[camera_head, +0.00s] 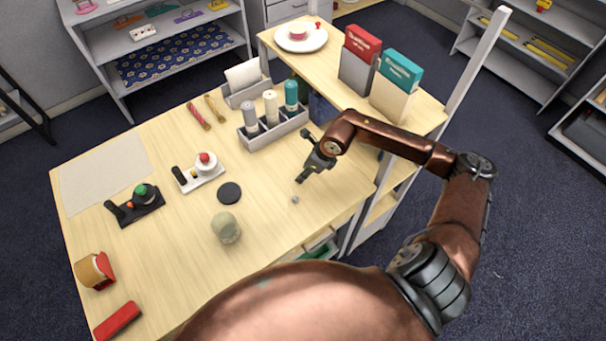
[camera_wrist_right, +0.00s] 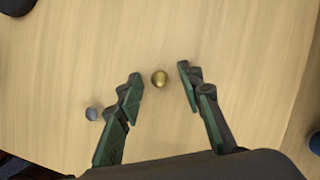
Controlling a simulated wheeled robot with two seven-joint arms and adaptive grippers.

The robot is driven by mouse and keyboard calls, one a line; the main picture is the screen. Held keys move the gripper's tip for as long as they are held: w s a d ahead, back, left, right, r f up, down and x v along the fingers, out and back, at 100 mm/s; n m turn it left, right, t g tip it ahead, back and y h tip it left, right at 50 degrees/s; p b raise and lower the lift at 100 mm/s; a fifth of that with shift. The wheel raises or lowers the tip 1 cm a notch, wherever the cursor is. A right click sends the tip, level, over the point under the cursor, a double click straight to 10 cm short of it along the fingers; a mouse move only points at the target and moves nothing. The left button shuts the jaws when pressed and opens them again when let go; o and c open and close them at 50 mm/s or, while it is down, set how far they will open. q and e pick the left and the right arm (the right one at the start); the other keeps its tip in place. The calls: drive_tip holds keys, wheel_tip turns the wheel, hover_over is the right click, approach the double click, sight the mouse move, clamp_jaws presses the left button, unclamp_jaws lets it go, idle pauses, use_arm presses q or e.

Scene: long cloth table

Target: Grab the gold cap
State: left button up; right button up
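The gold cap (camera_wrist_right: 160,78) is a small round shiny piece on the wooden table. In the right wrist view it lies between and slightly ahead of the fingertips of my right gripper (camera_wrist_right: 159,76), apart from both fingers. That gripper is open and empty. In the head view my right gripper (camera_head: 304,158) hangs over the right part of the table (camera_head: 265,225), and I cannot make out the gold cap there. My left gripper is in neither view.
A small grey ball (camera_wrist_right: 92,113) lies just outside the left finger; it also shows in the head view (camera_head: 295,199). A black disc (camera_head: 229,193) and a pale rounded jar (camera_head: 226,229) stand to the left. A grey rack (camera_head: 274,130) with several bottles stands behind.

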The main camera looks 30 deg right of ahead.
drive_tip(key=c, duration=0.9)
use_arm(q)
drive_tip(key=shift+s, duration=0.95)
use_arm(e)
drive_tip(key=shift+r, duration=0.1)
